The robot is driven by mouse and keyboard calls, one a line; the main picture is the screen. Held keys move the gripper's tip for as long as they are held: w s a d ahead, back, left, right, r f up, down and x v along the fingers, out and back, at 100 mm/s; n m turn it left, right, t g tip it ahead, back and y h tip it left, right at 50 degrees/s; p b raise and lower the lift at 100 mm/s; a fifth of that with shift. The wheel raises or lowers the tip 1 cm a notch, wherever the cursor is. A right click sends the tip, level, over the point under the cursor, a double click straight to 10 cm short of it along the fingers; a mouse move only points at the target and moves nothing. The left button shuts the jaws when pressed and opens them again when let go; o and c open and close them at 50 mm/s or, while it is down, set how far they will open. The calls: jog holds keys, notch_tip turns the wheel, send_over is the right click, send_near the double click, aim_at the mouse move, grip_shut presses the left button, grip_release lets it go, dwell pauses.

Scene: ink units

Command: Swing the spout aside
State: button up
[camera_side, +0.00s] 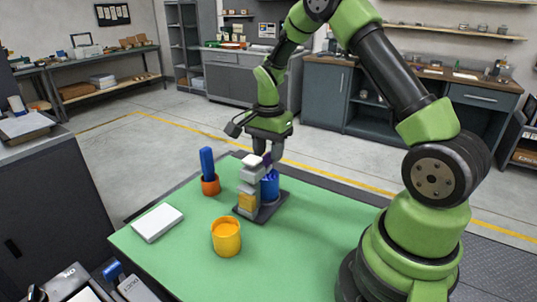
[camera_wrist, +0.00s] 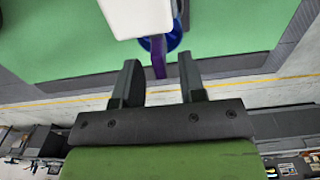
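The ink unit is a stack of grey and white blocks with a yellow section (camera_side: 247,202), on a dark base plate (camera_side: 266,212). Its white top (camera_wrist: 140,14) shows in the wrist view. A blue container (camera_side: 270,188) stands beside the stack, partly hidden; it also shows in the wrist view (camera_wrist: 174,38). A purple spout (camera_side: 267,159) is at the top. My gripper (camera_wrist: 159,72) is open above the blue container. Contact with the spout cannot be told.
A yellow-orange cup (camera_side: 226,239) stands in front on the green mat (camera_side: 290,255). A white block (camera_side: 158,223) lies at left. A blue upright piece (camera_side: 207,162) stands in an orange holder (camera_side: 210,186) behind. The mat's front middle is clear.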

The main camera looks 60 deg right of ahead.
jog(key=shift+f, duration=0.7)
grip_shut()
